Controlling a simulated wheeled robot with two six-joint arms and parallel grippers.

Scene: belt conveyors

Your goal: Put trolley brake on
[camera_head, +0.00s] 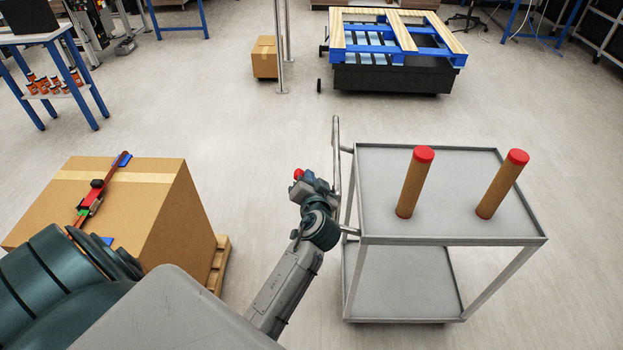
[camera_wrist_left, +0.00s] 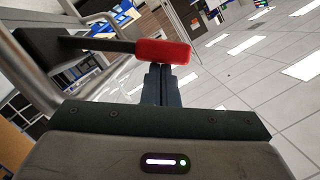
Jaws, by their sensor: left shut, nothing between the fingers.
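The trolley (camera_head: 405,239) is a grey two-shelf cart at the right of the head view, with a tubular handle (camera_head: 336,150) on its left side. A red-ended brake lever (camera_head: 298,174) shows as a small red knob beside my left gripper (camera_head: 308,186). In the left wrist view the red grip (camera_wrist_left: 162,51) sits on a dark bar coming from the left. My left gripper (camera_wrist_left: 161,72) is shut and empty, its fingertips close to the red grip. I cannot tell whether they touch. My right gripper is not in view.
Two cardboard tubes with red caps (camera_head: 414,183) (camera_head: 501,184) stand on the trolley's top shelf. A large cardboard box (camera_head: 150,215) on a wooden pallet (camera_head: 219,262) is at the left. A dark platform with a blue pallet (camera_head: 390,60) stands behind. Open floor lies between.

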